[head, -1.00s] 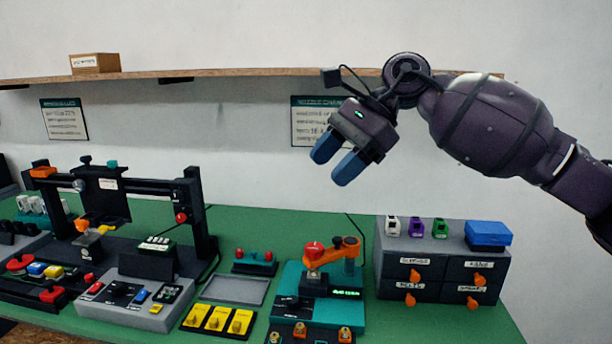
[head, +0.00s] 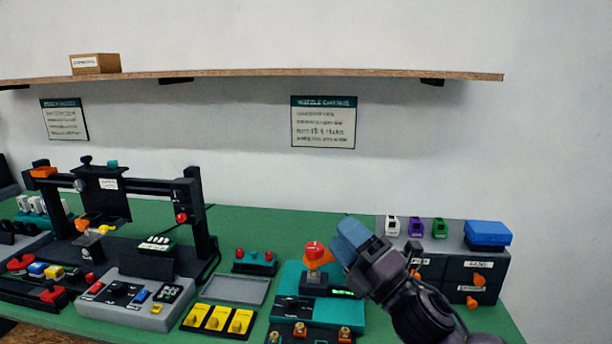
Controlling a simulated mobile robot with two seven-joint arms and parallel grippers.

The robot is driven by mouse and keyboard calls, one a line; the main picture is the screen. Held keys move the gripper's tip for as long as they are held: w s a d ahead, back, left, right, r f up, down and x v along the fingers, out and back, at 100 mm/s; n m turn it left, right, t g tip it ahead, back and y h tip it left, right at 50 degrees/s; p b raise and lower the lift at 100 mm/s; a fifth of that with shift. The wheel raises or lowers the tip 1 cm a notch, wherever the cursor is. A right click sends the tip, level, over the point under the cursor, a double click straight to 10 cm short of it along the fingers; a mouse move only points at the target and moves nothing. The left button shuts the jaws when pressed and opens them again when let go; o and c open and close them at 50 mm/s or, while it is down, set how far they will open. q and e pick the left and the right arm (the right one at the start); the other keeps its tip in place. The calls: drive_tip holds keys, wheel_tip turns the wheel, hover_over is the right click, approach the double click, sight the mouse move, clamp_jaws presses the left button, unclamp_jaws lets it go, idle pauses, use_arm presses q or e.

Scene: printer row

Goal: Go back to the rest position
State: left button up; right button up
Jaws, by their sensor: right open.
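My right gripper (head: 350,240) shows in the head view, in front of the right part of the bench. Its blue fingers are open and I see nothing between them. Its arm comes in from the lower right. The fingertips appear just right of a red knob (head: 314,250) on the teal station (head: 290,305). The gripper and wrist hide part of that station and the left part of the drawer unit. I cannot tell whether the fingers touch anything. My left gripper is not in view.
The drawer unit (head: 455,264) with orange knobs carries a blue box (head: 487,235) and several small coloured pieces. A black printer frame (head: 200,225) and grey control panel (head: 140,305) stand left. A grey tray (head: 235,290) looks empty. A shelf (head: 260,74) runs along the wall above.

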drive_tip(key=s+d+f+m+g+h, duration=0.1)
drive_tip(key=s+d+f+m+h, duration=0.4)
drive_tip(key=d+f+m+h, duration=0.45)
drive_tip(key=s+d+f+m+g+h, duration=0.2)
drive_tip(key=s+d+f+m+h, duration=0.45)
drive_tip(key=f+m, duration=0.55)
drive_tip(key=s+d+f+m+g, duration=0.2)
drive_tip(key=s+f+m+g, duration=0.15)
drive_tip(key=s, duration=0.45)
drive_tip(key=s+d+f+m+g+h, duration=0.1)
drive_tip(key=s+f+m+g, duration=0.2)
drive_tip(key=s, duration=0.4)
drive_tip(key=s+d+f+m+g, duration=0.2)
drive_tip(key=s+f+g, duration=0.15)
drive_tip(key=s, duration=0.45)
drive_tip(key=w+f+n+t+b, duration=0.1)
drive_tip(key=w+f+t+b, duration=0.1)
drive_tip(key=w+f+t, duration=0.5)
wheel_tip(320, 180, down, 4)
drive_tip(key=shift+w+a+f+t+y, duration=0.1)
drive_tip(key=shift+w+a+t+y, duration=0.15)
drive_tip(key=shift+w, duration=0.4)
